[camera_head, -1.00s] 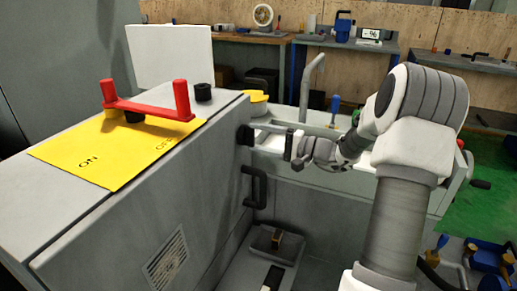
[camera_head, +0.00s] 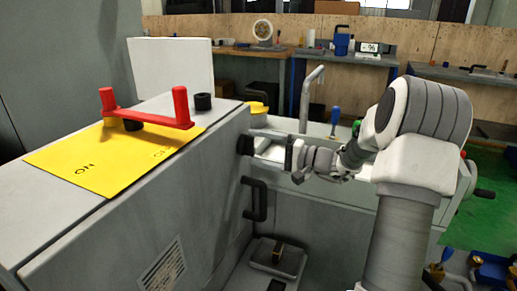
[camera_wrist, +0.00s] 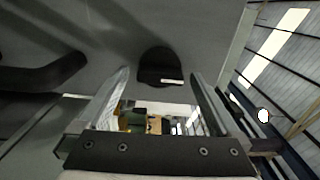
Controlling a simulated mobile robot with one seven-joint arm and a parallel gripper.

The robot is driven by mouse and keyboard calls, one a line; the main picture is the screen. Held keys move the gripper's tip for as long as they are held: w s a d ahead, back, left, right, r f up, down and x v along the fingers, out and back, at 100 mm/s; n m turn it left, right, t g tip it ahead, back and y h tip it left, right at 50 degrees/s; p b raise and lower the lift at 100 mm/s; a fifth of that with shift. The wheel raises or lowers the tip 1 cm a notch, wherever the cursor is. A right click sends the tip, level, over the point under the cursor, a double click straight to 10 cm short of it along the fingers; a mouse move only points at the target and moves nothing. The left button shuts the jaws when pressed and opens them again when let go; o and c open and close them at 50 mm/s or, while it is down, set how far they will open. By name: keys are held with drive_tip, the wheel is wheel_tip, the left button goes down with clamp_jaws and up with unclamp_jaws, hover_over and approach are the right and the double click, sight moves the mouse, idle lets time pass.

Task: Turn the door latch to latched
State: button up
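The door latch looks like a small black round knob (camera_head: 245,144) on the grey cabinet's side face, near its far upper corner. In the wrist view the knob (camera_wrist: 158,64) shows a short pale mark on its lower edge. My gripper (camera_head: 262,142) points at the knob from the right. In the wrist view my gripper (camera_wrist: 160,76) is open, with one finger to each side of the knob and nothing held. I cannot tell whether the fingertips touch the knob or how far its turn stands.
A black door handle (camera_head: 256,200) sits below the latch and also shows in the wrist view (camera_wrist: 45,75). A red handle (camera_head: 150,117) stands over a yellow ON panel (camera_head: 90,165) on the cabinet top. A bent grey pipe (camera_head: 308,98) rises behind my gripper.

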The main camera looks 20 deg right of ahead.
drive_tip(key=shift+d, duration=0.1)
drive_tip(key=p+v, duration=0.3)
drive_tip(key=v, duration=1.4)
drive_tip(key=shift+s+p, duration=0.2)
drive_tip(key=shift+p, duration=0.15)
drive_tip(key=shift+r, duration=0.1)
